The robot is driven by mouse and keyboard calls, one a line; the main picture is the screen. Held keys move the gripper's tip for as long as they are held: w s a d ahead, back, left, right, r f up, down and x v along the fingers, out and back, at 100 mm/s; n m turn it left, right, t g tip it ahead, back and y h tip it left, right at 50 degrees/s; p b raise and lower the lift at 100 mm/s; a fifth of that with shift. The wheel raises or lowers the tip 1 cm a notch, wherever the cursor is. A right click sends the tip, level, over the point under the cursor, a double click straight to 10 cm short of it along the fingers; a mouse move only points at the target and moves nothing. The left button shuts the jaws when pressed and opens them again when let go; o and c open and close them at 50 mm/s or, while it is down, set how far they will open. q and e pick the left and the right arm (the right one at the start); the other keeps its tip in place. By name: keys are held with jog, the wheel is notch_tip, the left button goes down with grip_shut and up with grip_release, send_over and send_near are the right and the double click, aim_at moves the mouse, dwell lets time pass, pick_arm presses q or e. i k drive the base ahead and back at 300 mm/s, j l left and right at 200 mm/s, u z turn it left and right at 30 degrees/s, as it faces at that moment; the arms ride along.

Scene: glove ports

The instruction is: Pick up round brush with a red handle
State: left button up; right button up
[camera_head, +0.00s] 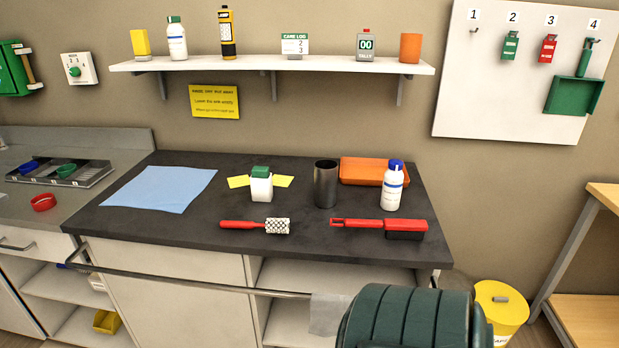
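A round brush (258,226) with a red handle lies on the dark countertop (310,244) near its front edge, left of the middle. Its handle points left, and its cylindrical head with a black and white mesh pattern is at the right end. A second red tool (378,223) lies to its right, with a red handle and a wide block that is dark underneath. Neither of my grippers shows in the head view. Nothing is touching the round brush.
Behind the brush stand a white bottle with a green cap (261,184), a dark cylinder (325,184), a blue-capped bottle (393,187) and an orange tray (361,170). A blue cloth (160,189) lies left. A rail (190,281) and a ribbed green object (408,318) are in front.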

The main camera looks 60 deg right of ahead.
aim_at(273, 226)
jog(key=z, duration=1.7)
